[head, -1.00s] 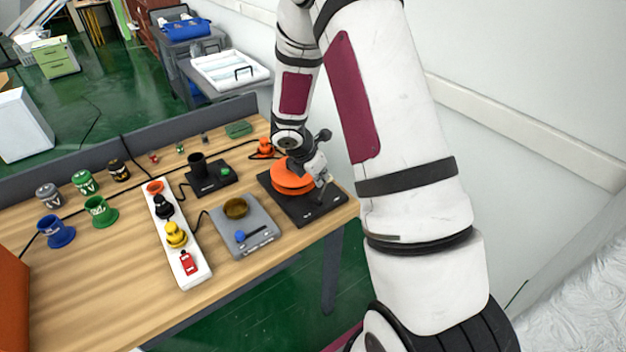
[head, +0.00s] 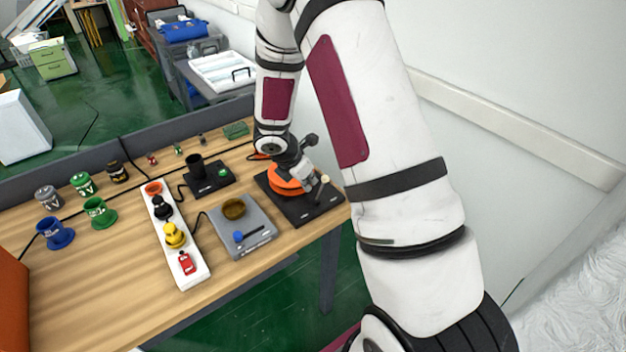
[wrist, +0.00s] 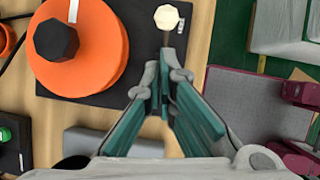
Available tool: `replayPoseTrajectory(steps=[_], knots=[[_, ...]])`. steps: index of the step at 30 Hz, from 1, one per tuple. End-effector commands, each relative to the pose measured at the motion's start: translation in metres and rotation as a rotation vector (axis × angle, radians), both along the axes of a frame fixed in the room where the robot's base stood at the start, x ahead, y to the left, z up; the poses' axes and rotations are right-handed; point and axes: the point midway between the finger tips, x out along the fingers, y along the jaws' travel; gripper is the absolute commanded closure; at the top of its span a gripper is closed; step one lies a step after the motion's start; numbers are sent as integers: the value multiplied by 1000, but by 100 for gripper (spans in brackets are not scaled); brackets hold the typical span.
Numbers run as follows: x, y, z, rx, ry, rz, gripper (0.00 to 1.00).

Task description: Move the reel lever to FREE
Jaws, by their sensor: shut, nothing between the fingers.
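The orange reel (head: 284,186) sits on a black base (head: 318,212) at the right end of the table. In the wrist view the reel (wrist: 80,45) is a round orange disc with a black knob on top. A thin lever with a cream knob (wrist: 166,17) stands at the base's edge, beside a small label whose text is too small to read. The cream knob (head: 324,179) also shows in the head view. My gripper (wrist: 163,88) is shut and empty, its green-padded fingertips just short of the lever in the picture; contact cannot be told.
A grey scale-like box (head: 243,228) with a brown bowl stands left of the reel base. A white strip (head: 190,272) holds several coloured bottles, with cups farther left. A black device (head: 208,180) stands behind. Bare table lies at the front left.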

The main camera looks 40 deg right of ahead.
Motion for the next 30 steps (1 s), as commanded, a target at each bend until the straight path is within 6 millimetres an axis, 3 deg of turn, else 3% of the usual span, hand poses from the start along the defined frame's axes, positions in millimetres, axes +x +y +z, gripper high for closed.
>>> replayPoseTrajectory(steps=[3,18,30], knots=[[-8,19,14,0,-1,2,100],[-14,42,93,0,-4,-3,100],[-16,46,104,0,0,-2,100]])
